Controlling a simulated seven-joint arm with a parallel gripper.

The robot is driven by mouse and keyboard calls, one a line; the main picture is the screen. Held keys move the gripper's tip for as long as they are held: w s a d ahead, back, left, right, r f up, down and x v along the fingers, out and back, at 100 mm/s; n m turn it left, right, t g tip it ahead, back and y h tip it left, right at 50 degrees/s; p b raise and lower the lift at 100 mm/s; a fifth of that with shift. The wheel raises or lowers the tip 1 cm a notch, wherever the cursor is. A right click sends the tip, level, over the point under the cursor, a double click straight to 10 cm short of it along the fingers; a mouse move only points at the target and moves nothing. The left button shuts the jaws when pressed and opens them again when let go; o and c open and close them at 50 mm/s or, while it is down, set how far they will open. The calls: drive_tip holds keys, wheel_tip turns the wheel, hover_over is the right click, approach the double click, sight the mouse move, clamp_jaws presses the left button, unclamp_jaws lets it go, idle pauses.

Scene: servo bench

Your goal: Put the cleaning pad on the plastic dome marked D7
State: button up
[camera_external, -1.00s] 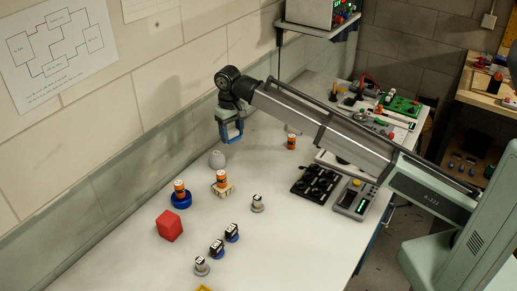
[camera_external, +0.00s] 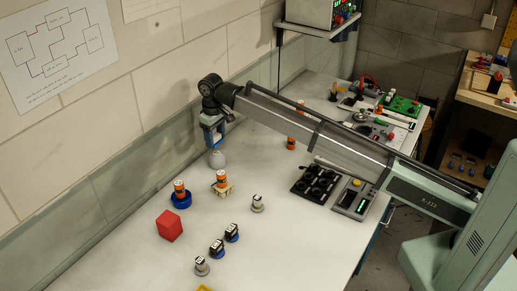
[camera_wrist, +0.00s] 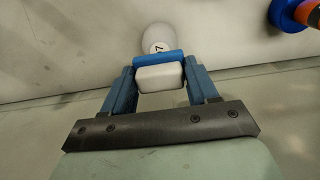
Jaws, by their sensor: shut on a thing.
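The plastic dome (camera_external: 217,160) is a pale rounded lump on the bench near the wall. In the wrist view the dome (camera_wrist: 157,35) stands just beyond the fingertips; a dark mark with a 7 shows, the rest of it hidden. My gripper (camera_external: 212,135) points down, close above the dome. In the wrist view my gripper (camera_wrist: 160,76) is shut on the cleaning pad (camera_wrist: 160,78), a white block with a blue layer, held between its blue fingers. The pad overlaps the dome's near edge in that view; I cannot tell if they touch.
Orange cylinders stand on a blue ring (camera_external: 181,200), on a beige stand (camera_external: 223,191) and on the bench behind. A red cube (camera_external: 170,226) and several small servo-like parts (camera_external: 217,248) stand in front. The wall (camera_external: 110,165) is close to the left.

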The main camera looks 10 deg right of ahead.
sight(216, 145)
drive_tip(key=shift+f, duration=2.1)
drive_tip(key=shift+f, duration=0.15)
drive_tip(key=o, duration=1)
drive_tip(key=shift+o, duration=0.2)
wheel_tip(216, 145, up, 12)
drive_tip(key=shift+r, duration=0.15)
